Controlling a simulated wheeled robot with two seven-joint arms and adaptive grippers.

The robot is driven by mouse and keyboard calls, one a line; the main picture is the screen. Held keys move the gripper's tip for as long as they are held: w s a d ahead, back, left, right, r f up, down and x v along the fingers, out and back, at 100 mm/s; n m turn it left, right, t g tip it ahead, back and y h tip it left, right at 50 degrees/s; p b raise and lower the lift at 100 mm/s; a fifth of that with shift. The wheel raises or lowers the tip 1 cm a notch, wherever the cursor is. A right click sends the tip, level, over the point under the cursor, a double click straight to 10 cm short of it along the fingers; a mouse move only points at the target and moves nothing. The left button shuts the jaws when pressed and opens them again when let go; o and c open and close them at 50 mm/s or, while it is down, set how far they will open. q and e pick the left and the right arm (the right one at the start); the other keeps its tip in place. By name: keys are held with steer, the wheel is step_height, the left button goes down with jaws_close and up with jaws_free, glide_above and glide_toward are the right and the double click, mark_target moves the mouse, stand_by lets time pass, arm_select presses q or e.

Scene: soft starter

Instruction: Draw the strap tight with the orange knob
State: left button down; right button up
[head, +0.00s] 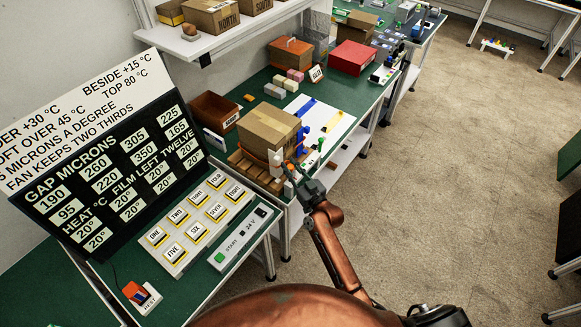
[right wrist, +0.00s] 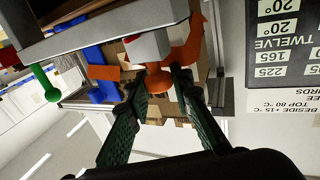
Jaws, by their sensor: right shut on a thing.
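A cardboard carton (head: 268,128) stands on a wooden pallet (head: 252,173) on the green bench, with an orange strap (right wrist: 192,48) at its side. A pale block (right wrist: 148,46) sits on the strap line, and the orange knob (right wrist: 157,78) shows below it in the right wrist view. My right gripper (head: 290,172) is at the carton's near right corner. In the right wrist view its two dark fingers (right wrist: 158,88) lie on either side of the knob and are shut on it. The fingertips partly hide the knob in the head view. My left gripper is not in view.
Blue parts and a green knob (right wrist: 38,74) stand close beside the carton. A panel with START button (head: 233,238) and numbered plates is left of my arm. A brown open bin (head: 214,112) and red box (head: 352,57) stand farther back. The floor at right is open.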

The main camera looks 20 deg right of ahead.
jaws_close()
steer(key=w+d+b, duration=0.1)
steer(key=d, duration=0.1)
steer(key=w+d+b, duration=0.1)
steer(key=w+d, duration=0.1)
steer(key=w+d+b, duration=0.1)
steer(key=shift+w+d+f, duration=0.2)
steer(key=shift+w+d, duration=0.05)
steer(key=shift+d, duration=0.15)
steer(key=shift+w+d+r, duration=0.1)
steer(key=shift+w+d, duration=0.1)
steer(key=shift+d, duration=0.05)
steer(key=shift+r, duration=0.2)
steer(key=shift+d, duration=0.1)
